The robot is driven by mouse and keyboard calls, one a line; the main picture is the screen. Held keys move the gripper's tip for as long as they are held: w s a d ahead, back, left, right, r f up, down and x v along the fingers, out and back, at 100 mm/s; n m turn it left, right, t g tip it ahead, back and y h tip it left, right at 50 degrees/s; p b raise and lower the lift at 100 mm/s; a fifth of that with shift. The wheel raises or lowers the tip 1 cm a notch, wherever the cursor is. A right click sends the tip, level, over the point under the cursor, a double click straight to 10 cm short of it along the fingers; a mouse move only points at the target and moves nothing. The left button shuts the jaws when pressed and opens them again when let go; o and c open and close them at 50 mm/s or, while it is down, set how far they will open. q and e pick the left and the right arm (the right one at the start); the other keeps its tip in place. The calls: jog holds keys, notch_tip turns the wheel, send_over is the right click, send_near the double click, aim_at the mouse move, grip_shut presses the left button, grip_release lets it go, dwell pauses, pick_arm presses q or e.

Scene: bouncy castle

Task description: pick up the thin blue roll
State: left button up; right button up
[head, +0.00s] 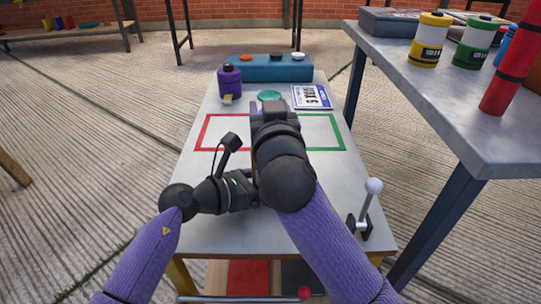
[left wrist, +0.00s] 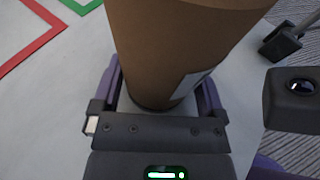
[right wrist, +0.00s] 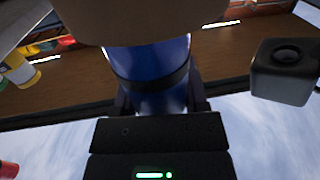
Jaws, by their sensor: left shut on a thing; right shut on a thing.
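A blue roll (right wrist: 150,72) with a dark band is between the fingers of my right gripper (right wrist: 155,105), which is shut on it. A brown cylinder (right wrist: 150,22) meets the blue roll's far end; I cannot tell whether the roll sits inside it. In the left wrist view the brown cylinder (left wrist: 170,50), with a white label, is between the fingers of my left gripper (left wrist: 160,105), which is shut on it. In the head view my right arm hides the blue roll, most of the cylinder and my left fingers; my right gripper (head: 268,108) is above the table's middle.
The small table (head: 205,170) has red and green outlines, a purple canister (head: 229,82), a teal box (head: 275,68), a printed card (head: 311,96) and a lever (head: 369,200). A side table (head: 425,95) at right holds a yellow canister (head: 430,40), a green-banded canister (head: 475,42) and a red roll (head: 512,70).

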grip_shut()
